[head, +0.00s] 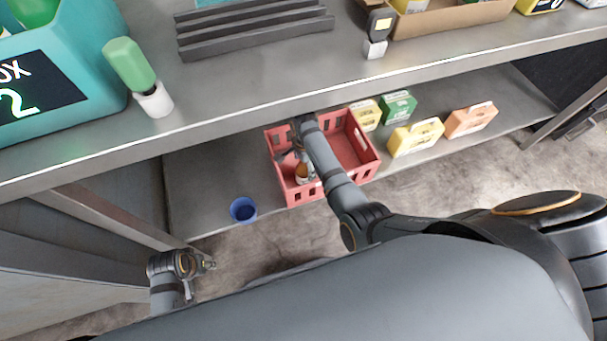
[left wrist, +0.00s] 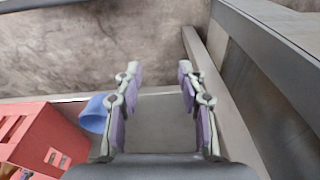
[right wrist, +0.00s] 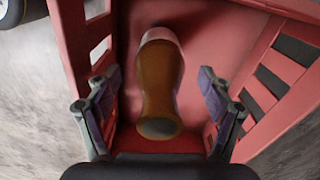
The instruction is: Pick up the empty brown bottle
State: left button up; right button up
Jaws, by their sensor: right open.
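In the head view the bottle (head: 303,173) shows at the crate's left side, partly covered by my right gripper (head: 292,158). In the right wrist view my right gripper (right wrist: 160,108) is open, with one finger on each side of the bottle and visible gaps. My left gripper (left wrist: 160,95) is open and empty over the lower shelf; it also shows in the head view (head: 208,267).
The red crate (head: 363,141) has slotted walls close around my right gripper. A blue cup (head: 243,210) stands left of it. Yellow (head: 416,138), green (head: 398,107) and orange (head: 470,120) boxes stand at right. The upper shelf (head: 250,85) overhangs the crate.

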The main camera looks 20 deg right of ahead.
notch_tip(320, 180, down, 2)
jog(key=shift+f+b, duration=0.15)
jog(key=shift+b, duration=0.15)
pick_arm(q)
jog(key=r, duration=0.3)
jog(key=shift+s+d+r, duration=0.15)
jog(key=shift+d+r, duration=0.2)
pick_arm(e)
jog(key=shift+c, duration=0.4)
jog(key=c, duration=1.1)
jog(key=shift+r, duration=0.45)
notch_tip(320, 180, up, 9)
jog(key=p, duration=0.4)
jog(key=shift+f, duration=0.1)
pick_arm(q)
jog(key=s+a+f, duration=0.2)
jog(key=a+f, duration=0.1)
jog(key=f, duration=0.9)
jog(key=shift+f+y, duration=0.3)
jog(key=shift+f, duration=0.05)
pick_arm(e)
jog(key=shift+r, duration=0.2)
